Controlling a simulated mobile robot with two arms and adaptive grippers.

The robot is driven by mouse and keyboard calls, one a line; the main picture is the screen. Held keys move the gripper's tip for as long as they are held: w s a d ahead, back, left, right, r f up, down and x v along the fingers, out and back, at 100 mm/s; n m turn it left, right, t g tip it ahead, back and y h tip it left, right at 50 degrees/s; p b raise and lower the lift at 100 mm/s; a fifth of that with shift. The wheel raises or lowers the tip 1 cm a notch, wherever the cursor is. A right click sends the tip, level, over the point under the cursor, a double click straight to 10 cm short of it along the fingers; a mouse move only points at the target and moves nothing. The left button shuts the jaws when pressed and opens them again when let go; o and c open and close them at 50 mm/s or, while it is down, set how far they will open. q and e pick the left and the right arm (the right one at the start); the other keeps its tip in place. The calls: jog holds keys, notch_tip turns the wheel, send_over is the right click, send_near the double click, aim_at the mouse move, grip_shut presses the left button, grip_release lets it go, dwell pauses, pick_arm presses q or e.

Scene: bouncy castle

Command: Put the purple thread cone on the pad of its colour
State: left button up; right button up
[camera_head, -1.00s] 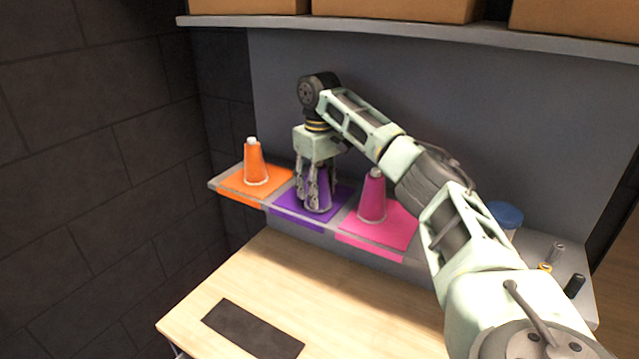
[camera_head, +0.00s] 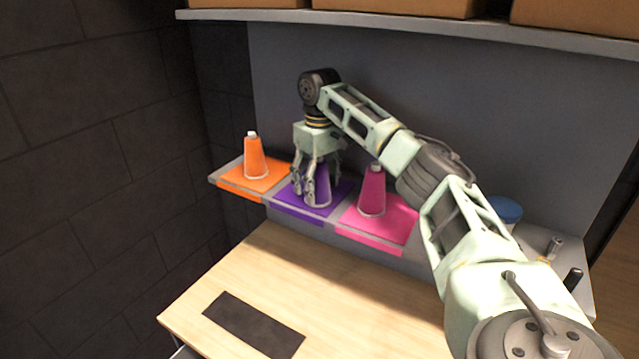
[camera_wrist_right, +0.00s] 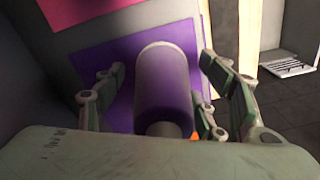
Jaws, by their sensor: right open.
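The purple thread cone (camera_head: 322,185) stands upright on the purple pad (camera_head: 288,205), between the orange and pink pads. My right gripper (camera_head: 317,192) is pointed down around the cone, with its fingers spread open on either side. In the right wrist view the cone (camera_wrist_right: 163,88) sits between the open fingers (camera_wrist_right: 160,95), with gaps visible on both sides, and the purple pad (camera_wrist_right: 105,50) lies under it. My left gripper is in neither view.
An orange cone (camera_head: 255,157) stands on the orange pad (camera_head: 240,182) to the left. A pink cone (camera_head: 372,192) stands on the pink pad (camera_head: 398,222) to the right, close to my right arm. A dark mat (camera_head: 253,325) lies on the wooden table (camera_head: 235,280). A shelf (camera_head: 420,22) with boxes is above.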

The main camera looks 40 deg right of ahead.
aim_at(319, 166)
jog(key=shift+r, duration=0.35)
notch_tip(319, 166, up, 4)
jog(key=shift+r+b, duration=0.1)
jog(key=shift+b, duration=0.9)
jog(key=shift+r+p, duration=0.3)
jog(key=shift+r, duration=1.15)
jog(key=shift+s+f, duration=0.1)
jog(key=shift+f, duration=0.05)
